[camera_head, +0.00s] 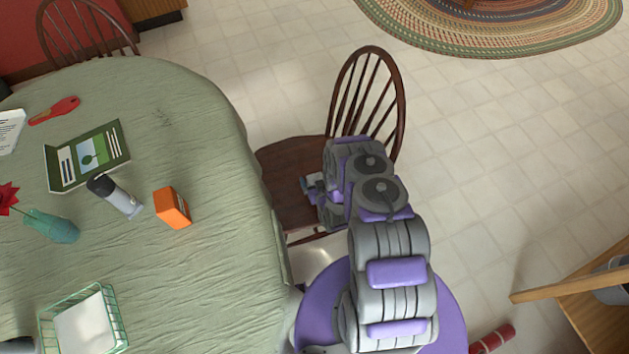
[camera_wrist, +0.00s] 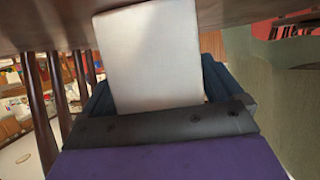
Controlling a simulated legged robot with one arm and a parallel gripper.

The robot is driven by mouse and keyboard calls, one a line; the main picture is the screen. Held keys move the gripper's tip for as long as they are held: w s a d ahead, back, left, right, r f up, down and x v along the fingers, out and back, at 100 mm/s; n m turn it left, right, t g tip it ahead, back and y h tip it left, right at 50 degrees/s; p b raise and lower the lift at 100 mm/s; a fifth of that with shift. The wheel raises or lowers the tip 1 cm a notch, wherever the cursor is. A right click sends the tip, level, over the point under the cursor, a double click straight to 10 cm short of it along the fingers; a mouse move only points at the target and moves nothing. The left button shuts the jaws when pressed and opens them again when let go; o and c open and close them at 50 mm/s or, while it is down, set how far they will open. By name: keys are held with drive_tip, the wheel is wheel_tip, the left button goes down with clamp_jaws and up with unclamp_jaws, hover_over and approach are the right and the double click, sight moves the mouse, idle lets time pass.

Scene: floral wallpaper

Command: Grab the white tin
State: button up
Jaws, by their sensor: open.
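A pale white, flat-sided block, apparently the white tin (camera_wrist: 150,55), fills the middle of the wrist view. My gripper (camera_wrist: 158,88) is open, with a dark blue finger on each side of it. I cannot tell whether the fingers touch it. Its lower end is hidden behind the dark gripper body. In the head view, my gripper (camera_head: 312,187) is over the seat of the wooden chair (camera_head: 290,165), partly hidden by my arm. The tin cannot be made out clearly there.
The table (camera_head: 215,275) with a green cloth stands left of the chair. It bears an orange box (camera_head: 172,207), a grey bottle (camera_head: 122,200), a teal vase (camera_head: 52,226) and a wire basket (camera_head: 118,318). The chair's spindled back (camera_head: 375,85) rises close to my arm.

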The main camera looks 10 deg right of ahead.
drive_tip(key=shift+s+a+r, duration=0.1)
drive_tip(key=shift+a+r, duration=0.05)
drive_tip(key=shift+a, duration=0.1)
drive_tip(key=shift+d, duration=0.25)
drive_tip(key=c, duration=0.7)
drive_tip(key=shift+a, duration=0.15)
drive_tip(key=c, duration=0.5)
drive_tip(key=shift+c, duration=0.2)
